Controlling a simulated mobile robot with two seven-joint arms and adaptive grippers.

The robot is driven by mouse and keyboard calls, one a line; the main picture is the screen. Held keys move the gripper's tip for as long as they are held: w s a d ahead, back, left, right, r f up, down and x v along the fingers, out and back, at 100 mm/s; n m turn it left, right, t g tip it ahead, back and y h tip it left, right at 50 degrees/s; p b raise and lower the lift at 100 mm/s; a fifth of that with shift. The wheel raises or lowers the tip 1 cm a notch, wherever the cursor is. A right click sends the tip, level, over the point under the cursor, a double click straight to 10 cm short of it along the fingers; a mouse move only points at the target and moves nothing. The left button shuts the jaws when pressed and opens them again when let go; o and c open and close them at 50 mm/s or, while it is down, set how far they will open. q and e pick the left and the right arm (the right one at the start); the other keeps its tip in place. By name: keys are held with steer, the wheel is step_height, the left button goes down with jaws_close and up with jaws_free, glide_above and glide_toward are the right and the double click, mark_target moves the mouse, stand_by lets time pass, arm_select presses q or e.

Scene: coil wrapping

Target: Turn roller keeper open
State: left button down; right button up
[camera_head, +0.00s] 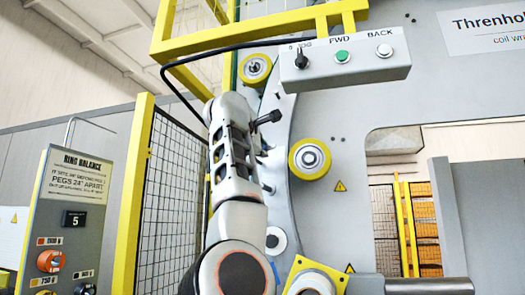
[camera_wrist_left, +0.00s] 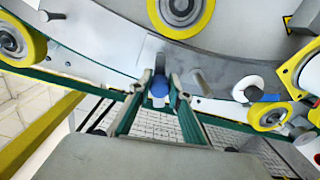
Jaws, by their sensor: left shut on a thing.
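The roller keeper looks to be the part with a blue knob (camera_wrist_left: 159,88) at the lower edge of the curved grey ring plate in the left wrist view. My left gripper (camera_wrist_left: 158,98) has its two fingers on either side of this knob and is shut on it. In the head view my left gripper (camera_head: 236,118) is raised beside the ring, left of the yellow rollers; its fingertips and the blue knob are hidden there. I cannot tell the keeper's exact turn angle. My right gripper is in neither view.
A yellow roller (camera_head: 310,159) and an upper yellow roller (camera_head: 256,70) sit on the ring. A control box (camera_head: 345,60) with a cable hangs above my arm. A yellow-framed mesh fence (camera_head: 170,190) and a Ring Balance panel (camera_head: 62,215) stand left.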

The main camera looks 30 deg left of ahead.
arm_select(q)
steer(key=shift+a+r, duration=0.1)
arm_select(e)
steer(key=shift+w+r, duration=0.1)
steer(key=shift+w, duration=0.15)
arm_select(q)
steer(key=c, duration=1.8)
jaws_free()
steer(key=shift+s, duration=0.1)
steer(key=shift+c, duration=0.2)
steer(key=shift+a, duration=0.1)
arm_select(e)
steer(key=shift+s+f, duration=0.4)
